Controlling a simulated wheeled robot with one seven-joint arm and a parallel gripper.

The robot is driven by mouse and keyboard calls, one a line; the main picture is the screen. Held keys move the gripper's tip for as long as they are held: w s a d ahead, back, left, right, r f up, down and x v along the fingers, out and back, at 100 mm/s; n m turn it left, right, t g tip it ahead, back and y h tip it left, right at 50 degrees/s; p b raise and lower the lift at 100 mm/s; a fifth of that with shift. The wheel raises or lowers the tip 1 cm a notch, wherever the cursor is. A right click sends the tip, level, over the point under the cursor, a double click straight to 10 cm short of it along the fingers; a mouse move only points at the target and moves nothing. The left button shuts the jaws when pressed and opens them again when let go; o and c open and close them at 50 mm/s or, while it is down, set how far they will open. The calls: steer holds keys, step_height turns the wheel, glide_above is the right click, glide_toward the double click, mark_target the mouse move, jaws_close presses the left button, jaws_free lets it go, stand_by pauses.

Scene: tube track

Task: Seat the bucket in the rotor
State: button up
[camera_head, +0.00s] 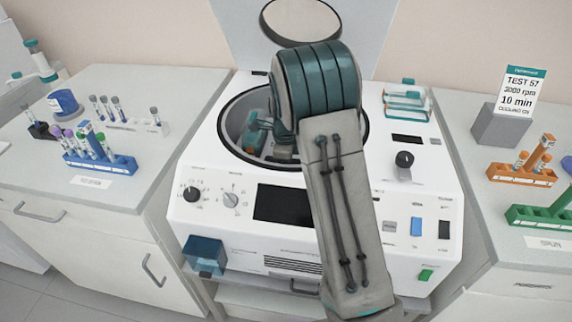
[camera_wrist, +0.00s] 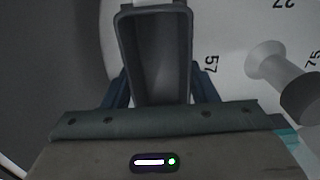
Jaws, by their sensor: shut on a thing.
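The bucket (camera_wrist: 155,50) is a grey, open-topped, deep rectangular cup, and it looks empty in the wrist view. My gripper (camera_wrist: 160,92) is shut on it, with a dark blue finger on each side. A white surface of the rotor (camera_wrist: 232,35) with printed numbers such as 57 and 27 lies beside and below the bucket. In the head view my arm reaches into the bowl of the open white centrifuge (camera_head: 210,210) and hides much of the bowl and the rotor. I cannot tell whether the bucket touches its seat.
A grey post with a dark knob (camera_wrist: 300,97) stands right of the bucket. The lid (camera_head: 235,35) is raised. A blue tube rack (camera_head: 100,162) stands on the left bench; orange (camera_head: 520,175) and green (camera_head: 540,217) racks stand on the right bench.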

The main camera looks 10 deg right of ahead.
steer(key=shift+f, duration=0.15)
steer(key=shift+s+f, duration=0.1)
steer(key=shift+f, duration=0.15)
steer(key=shift+f, duration=0.1)
stand_by(0.3)
steer(key=o, duration=1)
steer(key=shift+o, duration=0.6)
steer(key=shift+d+f, duration=0.1)
steer(key=shift+f, duration=0.05)
steer(key=shift+s, duration=0.1)
steer(key=shift+a+b, duration=0.2)
steer(key=shift+b, duration=0.1)
step_height(320, 180, up, 15)
steer(key=shift+w+d+p, duration=0.2)
steer(key=shift+w+p, duration=0.1)
steer(key=shift+p, duration=0.05)
